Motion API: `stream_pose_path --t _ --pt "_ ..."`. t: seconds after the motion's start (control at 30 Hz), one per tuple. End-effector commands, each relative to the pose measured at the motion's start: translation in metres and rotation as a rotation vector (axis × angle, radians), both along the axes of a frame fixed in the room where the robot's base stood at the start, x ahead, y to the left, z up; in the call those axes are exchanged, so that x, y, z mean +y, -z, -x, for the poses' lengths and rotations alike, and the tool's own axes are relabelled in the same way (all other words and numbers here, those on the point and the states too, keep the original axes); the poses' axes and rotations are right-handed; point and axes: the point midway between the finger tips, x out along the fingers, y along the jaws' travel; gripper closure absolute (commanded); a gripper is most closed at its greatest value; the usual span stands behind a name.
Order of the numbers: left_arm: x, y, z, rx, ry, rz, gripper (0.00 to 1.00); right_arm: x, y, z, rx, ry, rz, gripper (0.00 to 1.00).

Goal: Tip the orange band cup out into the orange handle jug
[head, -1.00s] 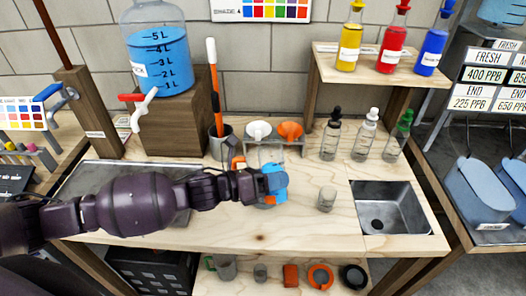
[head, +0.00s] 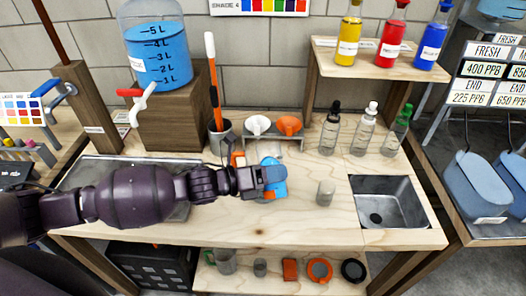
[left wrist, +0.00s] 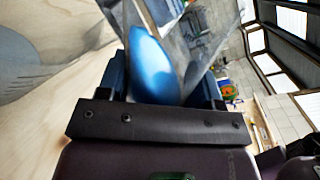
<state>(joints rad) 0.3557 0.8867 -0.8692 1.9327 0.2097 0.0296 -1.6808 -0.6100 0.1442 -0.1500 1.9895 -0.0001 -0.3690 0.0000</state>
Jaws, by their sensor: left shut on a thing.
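My left gripper (head: 270,180) is above the middle of the wooden bench, shut on a clear cup with blue liquid in it. In the left wrist view the liquid (left wrist: 155,65) lies between my fingers, and the clear wall flares out beyond them. I take it for the orange band cup; a bit of orange (head: 268,197) shows just below the fingers. An orange piece (head: 238,158) behind my forearm looks like the handle of the jug. The jug's body is mostly hidden, so I cannot tell how the cup's rim lies to it. My right gripper is out of view.
A white and an orange funnel (head: 289,124) stand in a rack behind. A small clear cup (head: 325,193) stands to the right, before a sink (head: 390,215). Several dropper bottles (head: 365,132) stand at the back. A blue-filled tank (head: 158,60) is at the back left.

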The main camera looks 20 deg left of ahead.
Motion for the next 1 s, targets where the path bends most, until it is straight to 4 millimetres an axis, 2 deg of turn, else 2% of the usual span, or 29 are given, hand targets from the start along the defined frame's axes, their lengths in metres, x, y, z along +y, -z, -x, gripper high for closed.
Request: stream_pose_path --t 0.57,1.0 --pt "-0.0010 0.0009 0.0014 0.064 0.000 0.040 0.69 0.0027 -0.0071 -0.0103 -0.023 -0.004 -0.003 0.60" --pt "-0.0016 0.0022 0.0023 0.116 0.001 0.070 0.69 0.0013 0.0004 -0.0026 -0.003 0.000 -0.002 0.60"
